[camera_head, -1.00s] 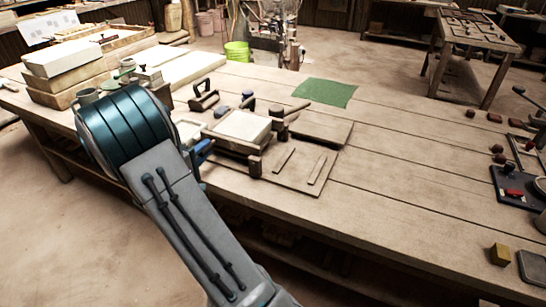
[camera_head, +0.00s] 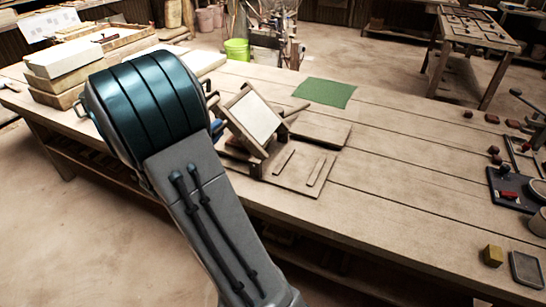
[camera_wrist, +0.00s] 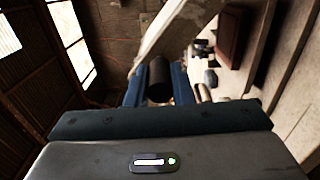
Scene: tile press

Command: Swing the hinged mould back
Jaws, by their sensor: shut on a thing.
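The hinged mould (camera_head: 255,117), a wooden frame around a pale panel, stands steeply tilted above its wooden base board (camera_head: 318,186). Its lower edge is near the board's posts and its left side is raised. My gripper (camera_wrist: 157,85) has blue fingers on both sides of a dark round handle (camera_wrist: 159,80) and is shut on it. A pale edge (camera_wrist: 170,28), seemingly the mould's frame, rises beyond the handle in the wrist view. In the head view my arm hides most of the gripper and the handle.
A green cloth (camera_head: 324,92) lies behind the press on the workbench (camera_head: 400,165). Stacked pale blocks (camera_head: 65,60) stand at the back left. A dark tray (camera_head: 510,190) and small blocks lie at the right. The bench between is clear.

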